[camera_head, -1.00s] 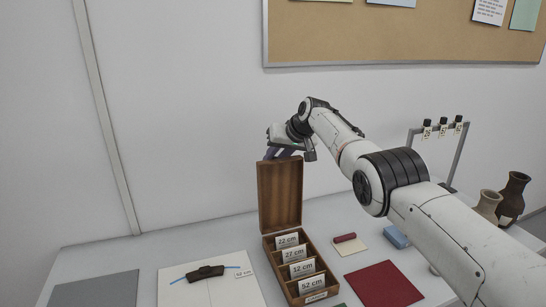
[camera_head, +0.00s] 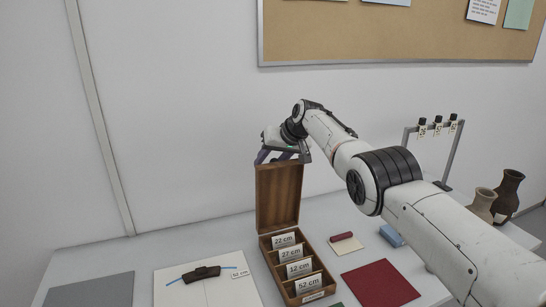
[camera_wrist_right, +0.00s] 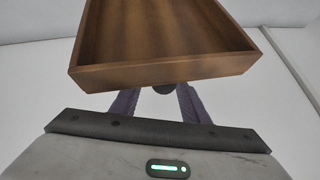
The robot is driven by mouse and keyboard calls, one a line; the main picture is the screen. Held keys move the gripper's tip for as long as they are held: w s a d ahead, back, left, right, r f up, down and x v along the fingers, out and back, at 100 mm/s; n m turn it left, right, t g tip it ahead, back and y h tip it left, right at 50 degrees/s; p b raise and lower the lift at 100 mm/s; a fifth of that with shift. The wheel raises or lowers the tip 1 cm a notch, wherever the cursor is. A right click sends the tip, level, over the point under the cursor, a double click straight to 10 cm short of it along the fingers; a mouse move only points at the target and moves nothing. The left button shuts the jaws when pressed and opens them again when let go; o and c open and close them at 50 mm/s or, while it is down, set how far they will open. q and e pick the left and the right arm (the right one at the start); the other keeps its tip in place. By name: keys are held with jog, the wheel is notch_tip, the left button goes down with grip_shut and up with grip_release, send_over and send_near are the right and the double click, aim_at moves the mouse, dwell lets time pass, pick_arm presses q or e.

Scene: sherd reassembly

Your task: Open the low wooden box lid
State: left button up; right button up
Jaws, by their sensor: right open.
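The low wooden box (camera_head: 267,261) stands open on the table, with its lid (camera_head: 279,196) upright at the back edge. The lid's hollow inner side faces the head camera. My right gripper (camera_head: 264,158) is at the lid's top edge, jaws open. In the right wrist view, the lid (camera_wrist_right: 165,73) fills the upper middle, and the spread purple fingers (camera_wrist_right: 158,102) reach towards its near edge. A dark round knob (camera_wrist_right: 163,89) shows between the fingers. The lid partly hides the fingertips, so contact is unclear. My left gripper is not in view.
Labelled dividers (camera_head: 298,268) stand in the box. A white sheet (camera_head: 208,290) with a dark sherd (camera_head: 201,273) lies left of it; a red mat (camera_head: 381,284) and a blue block (camera_head: 391,236) lie right. Vases (camera_head: 507,193) and a rack (camera_head: 447,158) stand far right.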

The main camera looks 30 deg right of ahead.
jog(key=a+p+v, duration=0.1)
jog(key=p+v, duration=0.1)
jog(key=v, duration=0.8)
jog(key=shift+d+p, duration=0.3)
jog(key=shift+d, duration=0.15)
jog(key=shift+s, duration=0.1)
